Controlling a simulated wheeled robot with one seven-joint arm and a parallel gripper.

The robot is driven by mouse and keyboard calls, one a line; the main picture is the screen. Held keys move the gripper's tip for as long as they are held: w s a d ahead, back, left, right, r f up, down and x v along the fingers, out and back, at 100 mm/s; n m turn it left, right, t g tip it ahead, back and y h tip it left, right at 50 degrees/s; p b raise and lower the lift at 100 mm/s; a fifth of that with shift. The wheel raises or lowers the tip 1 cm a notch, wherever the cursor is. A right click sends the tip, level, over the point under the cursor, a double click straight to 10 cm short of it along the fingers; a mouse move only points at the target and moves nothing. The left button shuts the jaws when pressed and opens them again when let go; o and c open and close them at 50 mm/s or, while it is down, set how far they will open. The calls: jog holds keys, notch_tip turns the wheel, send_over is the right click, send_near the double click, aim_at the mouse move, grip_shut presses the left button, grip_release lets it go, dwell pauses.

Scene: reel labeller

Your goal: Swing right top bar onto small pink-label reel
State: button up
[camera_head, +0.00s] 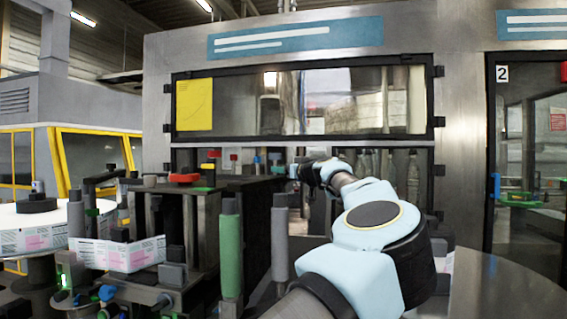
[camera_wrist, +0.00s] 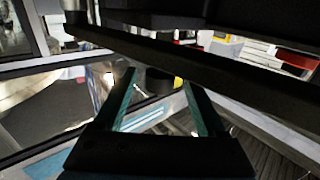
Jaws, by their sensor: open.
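My gripper (camera_wrist: 160,84) is open in the wrist view, its two green-lined fingers apart with nothing gripped between them. A long dark bar (camera_wrist: 220,66) crosses the wrist view just beyond the fingertips; I cannot tell whether it is the right top bar. A short dark cylinder (camera_wrist: 159,81) shows between the fingers. In the head view my arm reaches forward to the machine, and its far end is small near the dark upper frame. A white reel edge with pink print (camera_head: 446,262) shows at the right, mostly hidden behind my arm.
A large white reel with pink labels (camera_head: 28,240) stands at the left, its label web (camera_head: 118,255) running into the labeller. A green roller (camera_head: 231,255) and dark posts stand close left of my arm. A round metal table (camera_head: 505,290) at right looks clear.

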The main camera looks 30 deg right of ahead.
jog(key=shift+w, duration=0.85)
grip_shut()
dwell(0.9)
